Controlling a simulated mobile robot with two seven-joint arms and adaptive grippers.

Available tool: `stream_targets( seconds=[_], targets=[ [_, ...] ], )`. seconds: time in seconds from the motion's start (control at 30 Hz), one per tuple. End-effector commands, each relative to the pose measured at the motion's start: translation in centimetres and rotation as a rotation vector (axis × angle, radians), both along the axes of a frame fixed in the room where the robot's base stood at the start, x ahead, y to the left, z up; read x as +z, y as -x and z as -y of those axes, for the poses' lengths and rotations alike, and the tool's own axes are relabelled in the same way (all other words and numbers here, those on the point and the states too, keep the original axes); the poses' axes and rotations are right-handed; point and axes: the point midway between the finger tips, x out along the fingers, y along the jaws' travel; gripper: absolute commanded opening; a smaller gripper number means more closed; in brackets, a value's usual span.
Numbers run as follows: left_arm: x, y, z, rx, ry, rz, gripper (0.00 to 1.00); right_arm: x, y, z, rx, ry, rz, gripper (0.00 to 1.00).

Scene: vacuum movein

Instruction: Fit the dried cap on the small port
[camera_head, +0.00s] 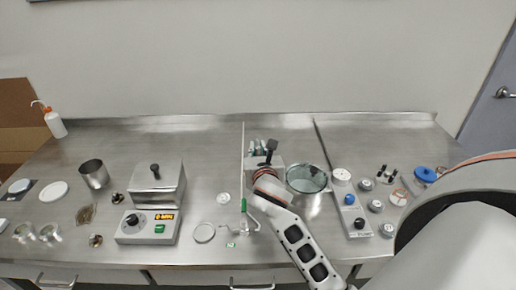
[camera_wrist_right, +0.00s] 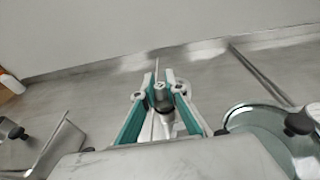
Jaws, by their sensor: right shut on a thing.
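My right gripper (camera_head: 258,146) reaches over the middle of the bench, left of the glass dish. In the right wrist view, its teal fingers (camera_wrist_right: 161,100) are closed on a small grey metal piece (camera_wrist_right: 160,92), which looks like the cap. Part of the piece is hidden by the fingers, and I cannot tell whether it touches anything below. I cannot tell which fitting is the small port. Several small round metal fittings (camera_head: 375,205) stand at the right of the bench. My left gripper is not in view.
A glass dish (camera_head: 322,184) is just right of my gripper. A panel with blue and black knobs (camera_head: 352,212) is to the right.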

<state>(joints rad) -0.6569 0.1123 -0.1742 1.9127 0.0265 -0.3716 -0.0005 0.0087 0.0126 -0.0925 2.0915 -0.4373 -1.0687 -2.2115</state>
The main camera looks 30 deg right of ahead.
Motion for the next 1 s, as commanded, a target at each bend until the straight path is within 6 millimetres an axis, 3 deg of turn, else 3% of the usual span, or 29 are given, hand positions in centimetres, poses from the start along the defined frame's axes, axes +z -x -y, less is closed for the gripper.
stream_targets(
  seconds=[1.0],
  targets=[
    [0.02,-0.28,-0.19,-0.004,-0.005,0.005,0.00,-0.83,-0.01,-0.01,0.000,0.000,0.000,0.00]
  ],
)
